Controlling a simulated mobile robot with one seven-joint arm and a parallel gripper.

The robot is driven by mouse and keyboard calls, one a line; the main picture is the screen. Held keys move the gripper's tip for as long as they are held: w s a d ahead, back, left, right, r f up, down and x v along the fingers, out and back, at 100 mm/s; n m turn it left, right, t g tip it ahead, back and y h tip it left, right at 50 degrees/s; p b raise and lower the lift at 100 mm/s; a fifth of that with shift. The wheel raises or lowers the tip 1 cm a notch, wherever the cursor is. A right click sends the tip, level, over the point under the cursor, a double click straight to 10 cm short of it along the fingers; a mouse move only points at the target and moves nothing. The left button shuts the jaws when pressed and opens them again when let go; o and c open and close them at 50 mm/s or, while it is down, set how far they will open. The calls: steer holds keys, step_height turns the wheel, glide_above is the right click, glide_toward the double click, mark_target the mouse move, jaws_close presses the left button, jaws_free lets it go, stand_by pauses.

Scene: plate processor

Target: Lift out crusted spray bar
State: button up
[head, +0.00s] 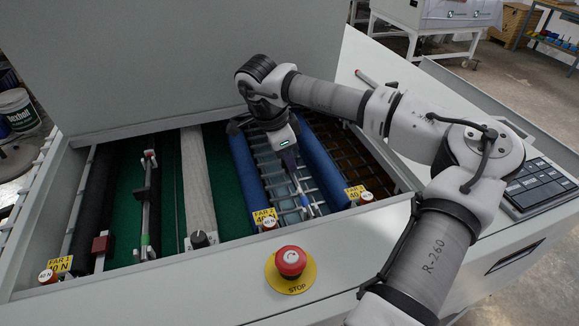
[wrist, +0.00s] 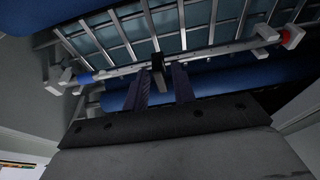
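A thin grey spray bar (wrist: 215,49) with a blue collar at one end and a red piece at the other runs across the wrist view. A black block (wrist: 157,62) sits at its middle. My gripper (wrist: 161,84) has its two dark blue fingers apart, with the block just ahead of the gap between them; contact cannot be told. In the head view my gripper (head: 291,160) points down into the right bay, over this bar (head: 304,198), which it partly hides. I see no clear crust on either.
Blue rollers (head: 325,160) flank the bay with its metal rack. A red stop button (head: 291,262) stands on the front panel. A grey lid (head: 180,60) rises behind, and a control panel (head: 540,187) lies right. A pale roller (head: 197,180) separates the bays.

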jaws_close()
steer(key=shift+r, duration=0.1)
